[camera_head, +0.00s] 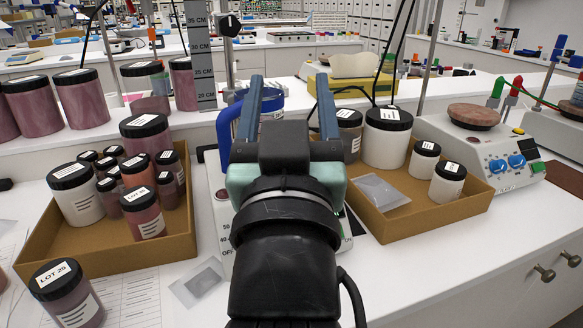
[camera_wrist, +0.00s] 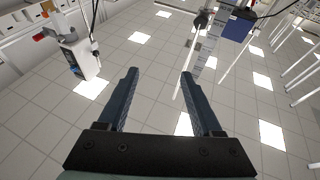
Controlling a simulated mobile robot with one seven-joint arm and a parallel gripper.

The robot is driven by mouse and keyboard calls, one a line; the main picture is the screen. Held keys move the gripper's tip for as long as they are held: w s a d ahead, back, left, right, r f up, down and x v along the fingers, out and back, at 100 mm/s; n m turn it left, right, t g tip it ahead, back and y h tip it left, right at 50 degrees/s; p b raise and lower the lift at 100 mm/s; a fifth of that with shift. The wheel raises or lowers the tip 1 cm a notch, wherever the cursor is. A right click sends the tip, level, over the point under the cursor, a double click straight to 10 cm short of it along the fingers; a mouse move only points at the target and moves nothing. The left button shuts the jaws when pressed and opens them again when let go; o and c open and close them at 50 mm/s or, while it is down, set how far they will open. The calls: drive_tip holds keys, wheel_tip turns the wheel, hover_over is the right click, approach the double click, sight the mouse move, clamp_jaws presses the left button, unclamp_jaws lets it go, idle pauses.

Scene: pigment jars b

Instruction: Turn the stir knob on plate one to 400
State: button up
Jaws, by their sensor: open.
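My gripper (camera_head: 290,82) is open and empty, its two blue fingers apart, raised over the bench in the head view. A white hotplate stirrer (camera_head: 510,160) stands on the right, with a brown round top (camera_head: 473,116). Its front has two blue knobs, a left one (camera_head: 497,166) and a right one (camera_head: 516,161). A second white device (camera_head: 222,205) with printed numbers is mostly hidden behind my arm. I cannot read knob settings or tell which is plate one. My gripper touches neither device.
A left cardboard tray (camera_head: 180,245) holds several jars. A right cardboard tray (camera_head: 385,230) holds white-filled jars and a plastic bag (camera_head: 381,193). A jar marked LOT 25 (camera_head: 68,296) stands at front left. A blue-handled vessel (camera_head: 228,120) is behind my gripper. The front right bench is clear.

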wheel_tip(320, 180, down, 12)
drive_tip(key=w+n+g+h+p, duration=0.1)
drive_tip(key=n+g+h+p, duration=0.55)
drive_tip(key=p, duration=0.85)
drive_tip(key=s+a+f+n, duration=0.1)
drive_tip(key=s+f+n, duration=0.2)
drive_tip(key=n, duration=0.3)
drive_tip(key=s+a+f+n+t+y, duration=0.1)
drive_tip(key=s+f+n, duration=0.2)
drive_tip(key=n, duration=0.4)
drive_tip(key=s+a+f+n+t+y, duration=0.1)
drive_tip(key=s+a+f+n, duration=0.1)
drive_tip(key=f+n, duration=0.2)
drive_tip(key=shift+s+f+n, duration=0.1)
drive_tip(key=shift+s+n, duration=0.1)
drive_tip(key=shift+n, duration=0.6)
drive_tip(key=shift+s+f+n, duration=0.1)
drive_tip(key=shift+s+n, duration=0.1)
drive_tip(key=shift+n, duration=0.55)
drive_tip(key=shift+w+a, duration=0.1)
drive_tip(key=shift+w, duration=0.05)
drive_tip(key=p+x, duration=0.1)
drive_tip(key=x, duration=1.1)
drive_tip(key=shift+w+f+p, duration=0.1)
drive_tip(key=shift+w+p, duration=0.15)
drive_tip(key=shift+p, duration=0.1)
clamp_jaws()
